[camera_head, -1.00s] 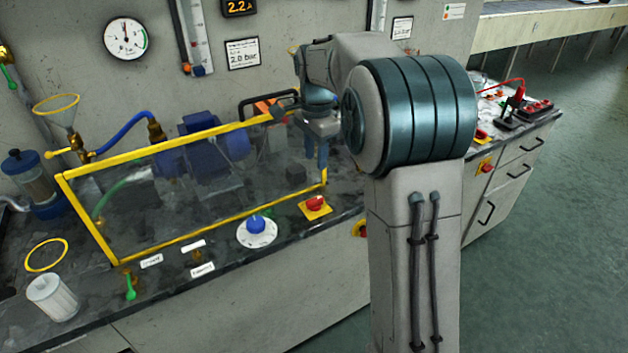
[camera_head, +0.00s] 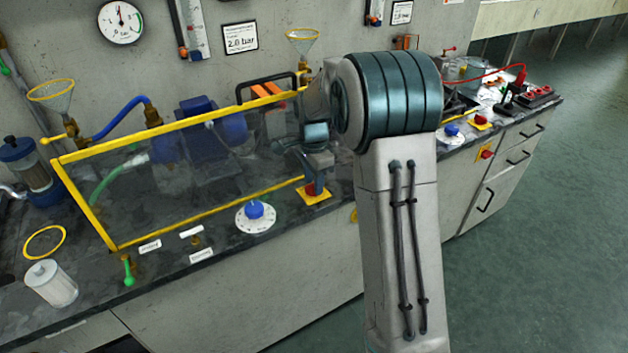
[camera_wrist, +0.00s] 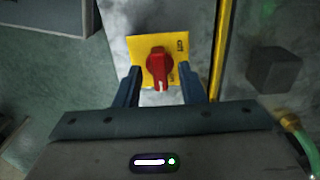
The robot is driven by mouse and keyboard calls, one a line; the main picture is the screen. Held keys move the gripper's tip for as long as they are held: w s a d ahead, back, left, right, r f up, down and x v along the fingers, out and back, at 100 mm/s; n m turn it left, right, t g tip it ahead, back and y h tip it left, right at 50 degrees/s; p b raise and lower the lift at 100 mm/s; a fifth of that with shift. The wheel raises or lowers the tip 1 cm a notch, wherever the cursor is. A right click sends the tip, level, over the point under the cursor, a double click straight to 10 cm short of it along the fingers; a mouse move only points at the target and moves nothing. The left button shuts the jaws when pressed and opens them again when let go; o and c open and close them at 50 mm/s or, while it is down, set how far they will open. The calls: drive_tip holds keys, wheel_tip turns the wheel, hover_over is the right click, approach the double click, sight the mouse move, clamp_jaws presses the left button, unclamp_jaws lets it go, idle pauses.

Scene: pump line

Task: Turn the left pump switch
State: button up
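The left pump switch (camera_head: 309,189) is a red knob on a yellow square plate (camera_head: 322,198) at the counter's front, right of the guard's corner. My gripper (camera_head: 315,184) is just above it and hides part of the knob. In the wrist view the red knob (camera_wrist: 158,64) points nearly along the view's vertical on its yellow plate (camera_wrist: 139,47). My gripper (camera_wrist: 160,80) is open there, with one finger on each side of the knob and visible gaps between. I cannot tell how deep the fingertips reach beside it.
A clear guard with a yellow frame (camera_head: 180,227) stands left of the switch, over the blue pump (camera_head: 198,125). A blue dial (camera_head: 255,212) sits left on the counter. Another red switch (camera_head: 480,119) and blue dial (camera_head: 451,131) are farther right.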

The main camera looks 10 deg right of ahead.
drive_tip(key=shift+f, duration=0.1)
clamp_jaws()
drive_tip(key=shift+n, duration=0.3)
drive_tip(key=n+p, duration=0.1)
drive_tip(key=n, duration=0.8)
drive_tip(key=shift+p, duration=0.3)
drive_tip(key=n, duration=0.4)
drive_tip(key=shift+p, duration=0.35)
drive_tip(key=shift+n+p, duration=0.3)
drive_tip(key=shift+n, duration=1.8)
